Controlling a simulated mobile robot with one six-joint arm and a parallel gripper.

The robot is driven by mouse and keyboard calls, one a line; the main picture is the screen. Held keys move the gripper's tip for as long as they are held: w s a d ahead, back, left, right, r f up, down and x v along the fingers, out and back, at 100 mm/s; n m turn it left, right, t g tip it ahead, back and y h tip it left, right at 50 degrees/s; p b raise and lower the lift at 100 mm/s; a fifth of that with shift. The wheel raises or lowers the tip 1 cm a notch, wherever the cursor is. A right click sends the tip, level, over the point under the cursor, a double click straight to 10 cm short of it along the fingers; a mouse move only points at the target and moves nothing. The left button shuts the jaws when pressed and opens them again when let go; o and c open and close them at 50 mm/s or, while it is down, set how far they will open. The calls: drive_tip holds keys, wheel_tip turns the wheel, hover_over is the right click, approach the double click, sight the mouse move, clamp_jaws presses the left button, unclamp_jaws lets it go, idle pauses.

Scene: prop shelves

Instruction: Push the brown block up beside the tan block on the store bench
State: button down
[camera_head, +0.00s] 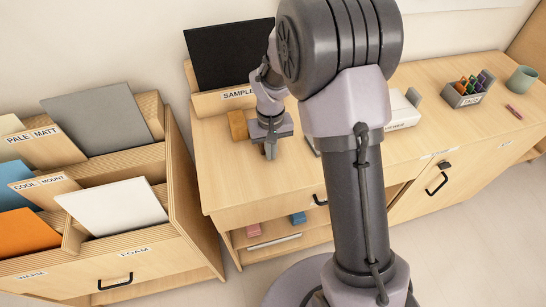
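A brown block (238,125) stands upright on the light wooden bench top (230,175), just in front of the sample holder at the bench's left end. My gripper (270,152) points down at the bench close to the right of this block, with a narrow gap between them in the picture. Its fingers look close together, but I cannot tell whether they are open or shut. I see nothing held in them. I cannot make out a separate tan block; my arm and gripper hide part of the bench.
The SAMPLE holder (222,101) with a black board (228,54) stands behind the brown block. A white box (402,113), pen tray (467,92), and green mug (522,79) are farther right. A panel rack (180,190) stands left. Bare bench lies in front of the gripper.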

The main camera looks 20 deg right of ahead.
drive_tip(key=shift+w+f, duration=0.1)
drive_tip(key=shift+w, duration=0.2)
drive_tip(key=shift+w+f+p, duration=0.2)
drive_tip(key=shift+w+p, duration=0.1)
drive_tip(key=shift+w, duration=0.25)
drive_tip(key=shift+w+r, duration=0.1)
drive_tip(key=shift+w+r, duration=0.1)
drive_tip(key=shift+w, duration=0.05)
drive_tip(key=shift+w, duration=0.1)
drive_tip(key=shift+w+p, duration=0.3)
drive_tip(key=shift+w, duration=0.15)
drive_tip(key=shift+w, duration=0.1)
